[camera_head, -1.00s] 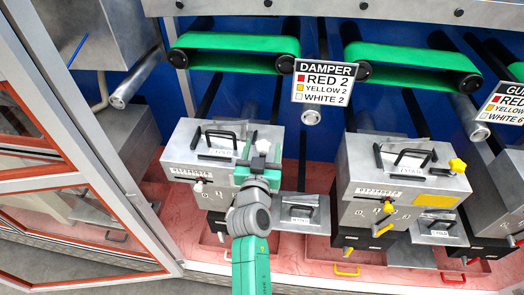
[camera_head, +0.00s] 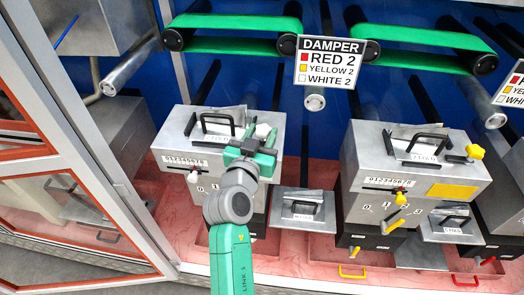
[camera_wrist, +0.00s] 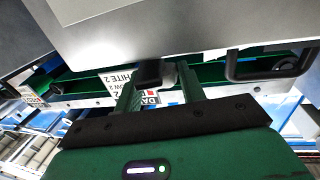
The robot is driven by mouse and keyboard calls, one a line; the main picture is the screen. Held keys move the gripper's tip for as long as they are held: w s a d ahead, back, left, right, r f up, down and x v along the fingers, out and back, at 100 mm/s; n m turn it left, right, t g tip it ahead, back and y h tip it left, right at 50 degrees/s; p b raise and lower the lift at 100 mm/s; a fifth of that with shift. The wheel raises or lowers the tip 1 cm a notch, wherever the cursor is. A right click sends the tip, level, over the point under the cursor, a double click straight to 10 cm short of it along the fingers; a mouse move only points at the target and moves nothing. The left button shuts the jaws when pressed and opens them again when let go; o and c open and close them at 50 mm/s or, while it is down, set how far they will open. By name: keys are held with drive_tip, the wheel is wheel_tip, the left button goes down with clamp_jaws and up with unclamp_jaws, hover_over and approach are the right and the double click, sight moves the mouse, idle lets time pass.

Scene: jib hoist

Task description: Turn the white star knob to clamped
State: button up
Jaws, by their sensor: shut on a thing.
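The white star knob (camera_head: 262,130) is at the upper right of the left grey metal box (camera_head: 180,142), whose label plate carries numbers. My gripper (camera_head: 254,143) is at the knob and shut on it, partly covering it in the head view. The knob's exact angle and any clamp marking cannot be read.
A black handle (camera_head: 217,122) stands on the left box's lid. A second box (camera_head: 365,165) with a yellow star knob (camera_head: 475,151) stands to the right. A DAMPER sign (camera_head: 328,64) hangs above, between green belts. A glass-panelled door frame (camera_head: 85,130) is at left.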

drive_tip(key=m+h+b, duration=0.1)
drive_tip(key=b, duration=0.1)
drive_tip(key=m+g+h+b, duration=0.1)
drive_tip(key=b, duration=0.2)
drive_tip(key=f+m+g+h+b, duration=0.1)
drive_tip(key=h+b, duration=0.1)
drive_tip(key=b, duration=0.1)
drive_tip(key=shift+w+a, duration=0.1)
drive_tip(key=shift+a, duration=0.2)
drive_tip(key=m+g+h+b, duration=0.2)
drive_tip(key=h+b, duration=0.1)
drive_tip(key=shift+w+r, duration=0.1)
drive_tip(key=shift+r, duration=0.2)
drive_tip(key=shift+a+r+m+g+h+b, duration=0.1)
drive_tip(key=shift+r+m+g+h+b, duration=0.1)
drive_tip(key=shift+m+g+h+b, duration=0.55)
drive_tip(key=shift+m+g, duration=0.25)
drive_tip(key=shift+g, duration=0.2)
drive_tip(key=o, duration=1)
